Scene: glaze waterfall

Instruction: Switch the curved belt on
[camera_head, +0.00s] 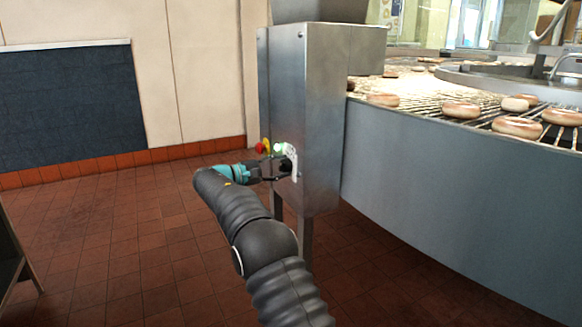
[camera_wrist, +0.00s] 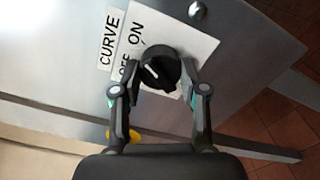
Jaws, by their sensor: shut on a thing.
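The black rotary knob (camera_wrist: 160,67) is on the metal panel in the wrist view, beside a white label (camera_wrist: 185,35) reading ON and a partly hidden OFF. A tag next to it reads CURVE (camera_wrist: 108,42). The knob's short white mark lies on its left side, near the OFF lettering; its exact setting is hard to tell. My gripper (camera_wrist: 160,90) is shut on the knob, one finger on each side. In the head view my gripper (camera_head: 280,175) is at the lower left face of the steel control box (camera_head: 318,120), and the knob cannot be made out there.
The curved conveyor (camera_head: 450,180) with several doughnuts (camera_head: 518,127) runs along the right.

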